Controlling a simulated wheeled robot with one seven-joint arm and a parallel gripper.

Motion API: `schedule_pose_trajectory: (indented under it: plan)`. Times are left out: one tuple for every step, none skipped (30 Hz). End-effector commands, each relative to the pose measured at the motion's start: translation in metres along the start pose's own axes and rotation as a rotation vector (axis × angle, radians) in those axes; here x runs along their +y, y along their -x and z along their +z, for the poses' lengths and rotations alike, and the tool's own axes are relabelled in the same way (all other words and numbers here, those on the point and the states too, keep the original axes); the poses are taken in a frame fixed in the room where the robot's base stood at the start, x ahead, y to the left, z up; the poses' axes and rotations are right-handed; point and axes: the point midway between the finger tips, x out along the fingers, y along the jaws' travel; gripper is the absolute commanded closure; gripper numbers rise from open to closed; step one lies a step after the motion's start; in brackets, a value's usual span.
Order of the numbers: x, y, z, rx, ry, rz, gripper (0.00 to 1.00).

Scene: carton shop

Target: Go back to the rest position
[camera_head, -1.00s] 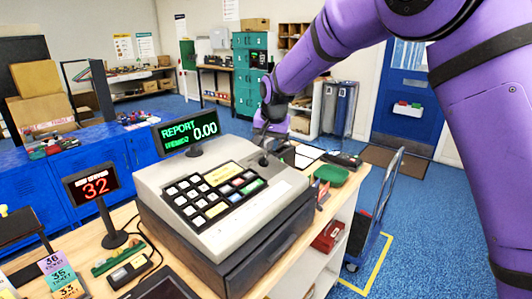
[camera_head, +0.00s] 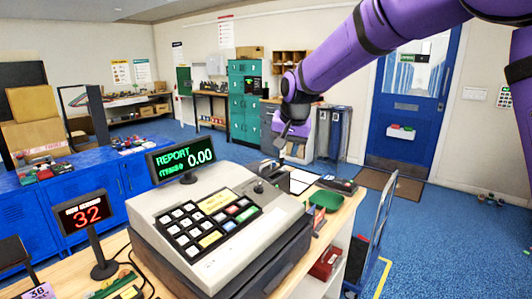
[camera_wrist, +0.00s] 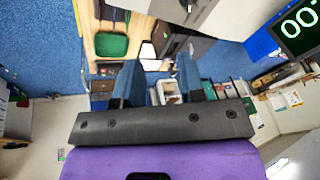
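My gripper (camera_head: 284,143) is in the air above the far right side of the cash register (camera_head: 215,225), clear of it. In the wrist view its two fingers (camera_wrist: 158,75) stand apart with nothing between them. The register is beige with a dark drawer base, and a green display (camera_head: 182,158) behind it reads "REPORT" and "0.00". A small dark key switch or knob (camera_head: 259,187) stands on the register's top right. My purple arm comes in from the upper right.
A red "32" display (camera_head: 88,215) stands left on the wooden counter. A green tray (camera_head: 325,200) lies right of the register, and it shows in the wrist view (camera_wrist: 111,45). A hand cart (camera_head: 376,235) stands beside the counter. Blue floor is open at the right.

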Motion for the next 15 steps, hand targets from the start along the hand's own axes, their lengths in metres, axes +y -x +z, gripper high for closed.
schedule_pose_trajectory:
  plan:
    - [0.017,0.020,0.003,0.008,-0.002,-0.003,0.64]
    - [0.026,0.030,0.006,0.011,0.001,-0.004,0.64]
    - [0.038,0.043,0.011,0.013,0.005,-0.003,0.64]
    - [0.046,0.052,0.015,0.016,0.009,-0.004,0.64]
    - [0.055,0.061,0.019,0.019,0.011,-0.004,0.64]
    - [0.066,0.072,0.025,0.023,0.016,-0.004,0.64]
    - [0.075,0.081,0.029,0.026,0.019,-0.003,0.64]
    - [0.083,0.089,0.034,0.029,0.023,-0.003,0.64]
    - [0.094,0.099,0.042,0.033,0.028,-0.002,0.64]
    - [0.103,0.107,0.047,0.036,0.031,0.000,0.64]
    - [0.111,0.115,0.053,0.040,0.036,0.001,0.64]
    - [0.121,0.124,0.061,0.044,0.040,0.002,0.64]
    - [0.129,0.131,0.068,0.048,0.045,0.004,0.64]
    - [0.136,0.138,0.075,0.052,0.050,0.005,0.64]
    - [0.146,0.146,0.084,0.057,0.056,0.008,0.64]
